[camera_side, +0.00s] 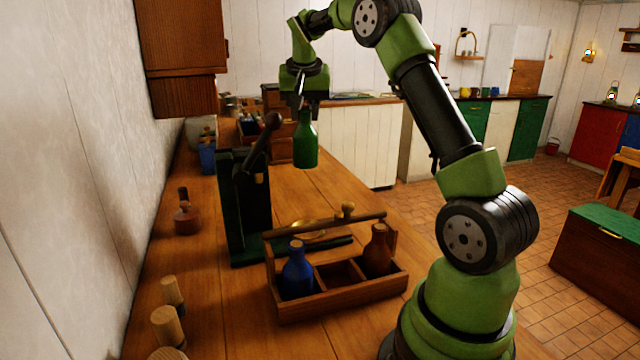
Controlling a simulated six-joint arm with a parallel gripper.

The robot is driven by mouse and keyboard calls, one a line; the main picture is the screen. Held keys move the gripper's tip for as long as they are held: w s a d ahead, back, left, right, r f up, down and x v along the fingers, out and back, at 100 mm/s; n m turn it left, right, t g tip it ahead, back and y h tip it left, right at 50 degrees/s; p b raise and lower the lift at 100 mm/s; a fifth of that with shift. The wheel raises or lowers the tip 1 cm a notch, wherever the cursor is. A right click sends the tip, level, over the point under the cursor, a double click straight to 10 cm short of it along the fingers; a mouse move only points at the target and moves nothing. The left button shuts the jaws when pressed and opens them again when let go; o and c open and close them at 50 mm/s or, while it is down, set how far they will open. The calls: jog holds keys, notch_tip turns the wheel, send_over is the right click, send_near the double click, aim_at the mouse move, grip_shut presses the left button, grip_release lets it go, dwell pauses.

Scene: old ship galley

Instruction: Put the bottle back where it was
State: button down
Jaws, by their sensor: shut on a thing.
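My gripper (306,101) points down and is shut on the neck of a green bottle (305,143). The bottle hangs upright above the wooden counter, behind the carrier in the picture. A wooden bottle carrier (345,299) with a bar handle stands on the counter in front. A blue bottle (297,273) stands in its left compartment and a brown bottle (378,252) in its right one. The middle compartment (341,272) looks empty.
A dark green lever press (246,205) stands left of the bottle, its lever angled up toward it. A brass dish (310,229) lies behind the carrier. Corks (168,327) and a small stamp-like tool (186,217) are at left. The right part of the counter is clear.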

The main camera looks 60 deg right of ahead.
aim_at(306, 128)
jog(key=shift+r, duration=2.55)
jog(key=shift+s+a+m+g, duration=0.5)
jog(key=shift+s+a+m, duration=0.25)
jog(key=shift+a+m, duration=0.35)
jog(key=s+a+m+g+y, duration=0.2)
jog(key=s+a+m+g, duration=0.3)
jog(key=s+a+m, duration=0.8)
notch_tip(306, 128, down, 24)
jog(key=d+m, duration=0.1)
jog(key=m, duration=0.1)
jog(key=shift+s+d+r+m, duration=0.25)
jog(key=shift+d+m, duration=0.15)
jog(key=c, duration=0.8)
grip_release()
jog(key=shift+f, duration=0.1)
